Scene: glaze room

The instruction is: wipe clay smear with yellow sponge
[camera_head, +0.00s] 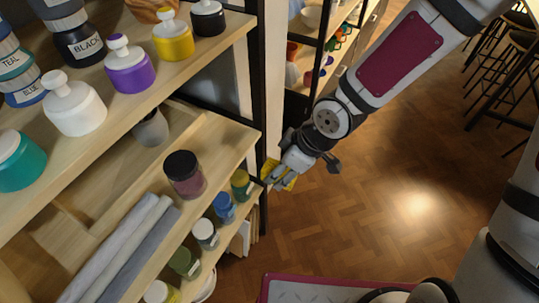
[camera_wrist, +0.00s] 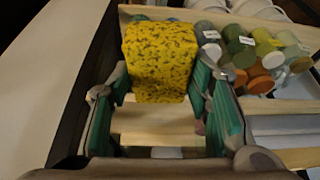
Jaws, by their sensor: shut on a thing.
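The yellow sponge (camera_wrist: 160,62) is held between the two fingers of my gripper (camera_wrist: 165,95), which is shut on it. The sponge has dark speckles and fills the top middle of the wrist view. In the head view my gripper (camera_head: 283,176) is at the right end of the shelves, with a bit of the yellow sponge (camera_head: 290,184) showing by the fingers, near the shelf post. I cannot make out a clay smear in either view.
A wooden shelf unit (camera_head: 215,150) on the left holds several paint jars, including a purple jar (camera_head: 130,70) and a dark-lidded jar (camera_head: 185,175). Rolled grey cloths (camera_head: 125,250) lie on the middle shelf. A black post (camera_head: 258,90) stands beside my gripper. Open wooden floor (camera_head: 380,200) lies to the right.

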